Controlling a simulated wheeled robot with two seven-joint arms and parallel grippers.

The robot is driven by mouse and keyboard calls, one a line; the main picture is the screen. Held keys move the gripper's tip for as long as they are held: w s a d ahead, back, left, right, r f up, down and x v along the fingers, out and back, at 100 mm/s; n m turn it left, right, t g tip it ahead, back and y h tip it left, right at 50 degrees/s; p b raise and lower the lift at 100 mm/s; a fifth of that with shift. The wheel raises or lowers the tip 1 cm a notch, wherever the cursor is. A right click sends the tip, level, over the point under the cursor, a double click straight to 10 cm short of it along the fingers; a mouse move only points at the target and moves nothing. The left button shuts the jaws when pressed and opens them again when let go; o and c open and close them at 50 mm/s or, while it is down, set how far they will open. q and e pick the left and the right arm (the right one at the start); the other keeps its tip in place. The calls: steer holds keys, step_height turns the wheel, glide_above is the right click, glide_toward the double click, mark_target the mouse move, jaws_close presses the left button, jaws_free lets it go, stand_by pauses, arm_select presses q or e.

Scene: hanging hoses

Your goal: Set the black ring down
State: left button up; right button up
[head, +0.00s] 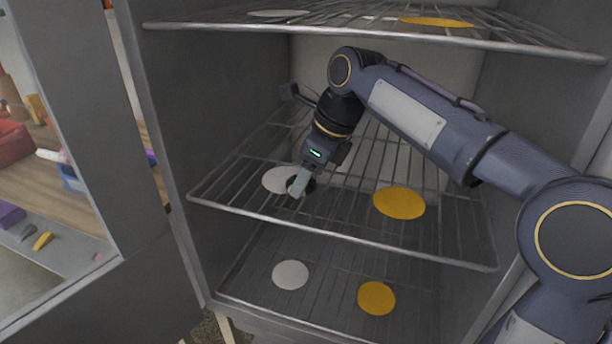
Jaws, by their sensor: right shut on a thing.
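The black ring (309,187) shows as a small dark shape at my right gripper's fingertips, over the right edge of the white disc (276,180) on the middle rack. My right gripper (298,184) is shut on the ring, pointing down into the cabinet. The fingers hide part of the ring. I cannot tell whether the ring touches the disc or rack. My left gripper is not in view.
The middle wire rack (335,232) also bears a yellow disc (399,203) to the right. The top rack (370,38) passes above my arm. Below lie another white disc (291,274) and yellow disc (376,297). Cabinet walls close in both sides.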

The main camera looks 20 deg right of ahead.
steer(key=shift+s+f, duration=0.1)
steer(key=shift+f, duration=0.1)
steer(key=o, duration=1)
steer(key=shift+c, duration=0.2)
